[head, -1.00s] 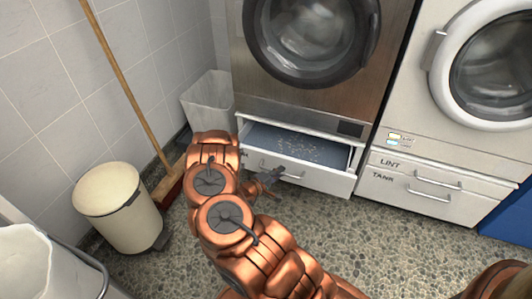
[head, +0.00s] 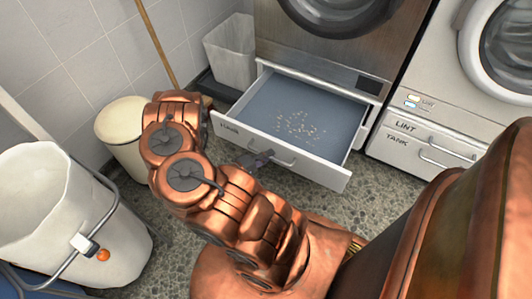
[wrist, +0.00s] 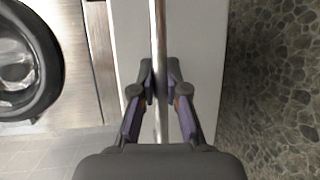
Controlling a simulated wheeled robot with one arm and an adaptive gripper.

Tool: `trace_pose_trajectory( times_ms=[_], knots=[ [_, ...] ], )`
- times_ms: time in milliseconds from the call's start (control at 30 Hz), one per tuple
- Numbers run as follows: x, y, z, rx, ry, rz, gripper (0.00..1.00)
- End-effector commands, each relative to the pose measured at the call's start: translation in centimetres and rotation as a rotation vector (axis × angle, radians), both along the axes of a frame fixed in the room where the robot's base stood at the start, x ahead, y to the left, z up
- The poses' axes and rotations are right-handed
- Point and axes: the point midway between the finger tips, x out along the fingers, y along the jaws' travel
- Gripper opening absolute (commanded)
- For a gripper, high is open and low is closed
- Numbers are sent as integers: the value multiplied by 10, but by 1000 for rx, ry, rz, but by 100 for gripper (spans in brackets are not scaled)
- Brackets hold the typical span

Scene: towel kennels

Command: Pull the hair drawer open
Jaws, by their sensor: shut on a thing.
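The hair drawer (head: 325,167) is below the brushed-steel machine and stands well out from it. Its blue-grey inside shows, with small pale bits (head: 300,127) scattered on the bottom. My gripper (head: 262,158) is at the drawer's front, at the left part of its metal bar handle (head: 284,160). In the wrist view my gripper (wrist: 161,85) has its fingers on both sides of the handle (wrist: 160,30), shut on it.
A white machine at the right has a shut lint and tank drawer (head: 420,142) below it. A cream pedal bin (head: 122,135), a clear bin (head: 232,50), a broom handle (head: 158,45) and a white bucket (head: 70,215) stand at the left. Pebbled floor lies in front.

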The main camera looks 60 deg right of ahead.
Motion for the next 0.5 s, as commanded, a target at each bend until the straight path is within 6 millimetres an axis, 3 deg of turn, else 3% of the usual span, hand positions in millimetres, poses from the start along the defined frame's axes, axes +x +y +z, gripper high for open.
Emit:
trace_pose_trajectory(
  times_ms=[233, 267, 500],
  knots=[
    [-1, 1, 0, -1, 2, -2, 0],
    [0, 1, 0, -1, 1, -1, 15],
    [0, 1, 0, 0, 1, 1, 39]
  ],
)
